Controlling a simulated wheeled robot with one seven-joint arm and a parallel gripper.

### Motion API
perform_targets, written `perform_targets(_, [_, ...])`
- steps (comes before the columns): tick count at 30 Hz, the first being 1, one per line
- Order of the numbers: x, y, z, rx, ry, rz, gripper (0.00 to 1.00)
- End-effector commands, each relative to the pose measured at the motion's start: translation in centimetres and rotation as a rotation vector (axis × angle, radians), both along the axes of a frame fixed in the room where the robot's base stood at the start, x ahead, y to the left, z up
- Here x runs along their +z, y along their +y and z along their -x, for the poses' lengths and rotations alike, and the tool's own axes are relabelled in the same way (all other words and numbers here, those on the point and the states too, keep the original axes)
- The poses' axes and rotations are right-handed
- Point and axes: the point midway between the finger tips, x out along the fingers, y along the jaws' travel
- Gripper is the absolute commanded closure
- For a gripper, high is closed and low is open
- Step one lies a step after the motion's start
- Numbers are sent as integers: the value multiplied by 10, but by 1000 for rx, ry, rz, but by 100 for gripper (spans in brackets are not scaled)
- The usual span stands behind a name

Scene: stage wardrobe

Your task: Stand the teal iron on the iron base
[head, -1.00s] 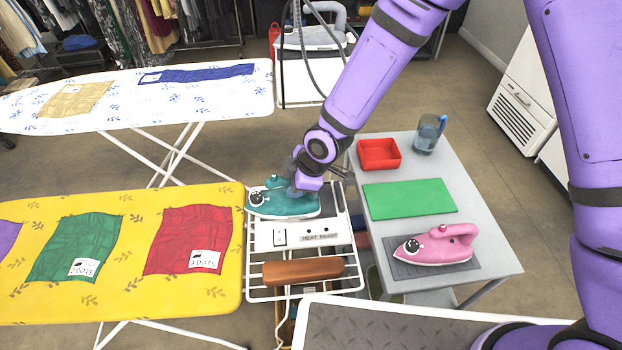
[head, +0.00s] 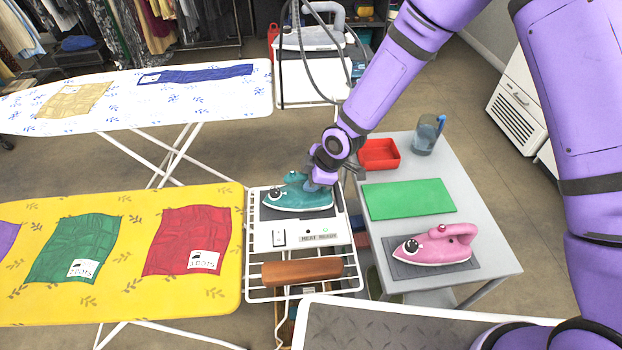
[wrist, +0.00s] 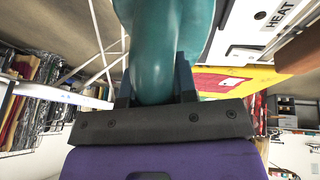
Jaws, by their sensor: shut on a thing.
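The teal iron (head: 300,199) is at the base at the right end of the yellow ironing board, nose toward the left, roughly level. My gripper (head: 318,181) is shut on its handle; the wrist view shows the teal handle (wrist: 160,60) between my two fingers (wrist: 157,85). The iron base (head: 268,213) is a dark plate on a white unit marked HEAT READY, and its left part shows bare beside the iron. The iron is over the plate; whether it touches the plate I cannot tell. A small green light shows on the unit's panel.
A pink iron (head: 440,246) lies on a grey mat on the side table, with a green mat (head: 408,199), a red tray (head: 379,154) and a blue-handled jug (head: 427,135). A brown wooden block (head: 303,271) lies on the white rack. The yellow board (head: 130,300) holds coloured cloths.

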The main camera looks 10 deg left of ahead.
Motion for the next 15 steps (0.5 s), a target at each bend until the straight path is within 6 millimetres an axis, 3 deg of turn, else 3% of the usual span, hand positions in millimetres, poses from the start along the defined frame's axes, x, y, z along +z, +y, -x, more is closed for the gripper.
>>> perform_targets(6, [-1,0,0,0,-1,0,100])
perform_targets(7, [-1,0,0,0,0,0,69])
perform_targets(9, [-1,0,0,0,0,0,53])
perform_targets(10, [-1,0,0,0,0,0,48])
perform_targets(15, [-1,0,0,0,0,0,48])
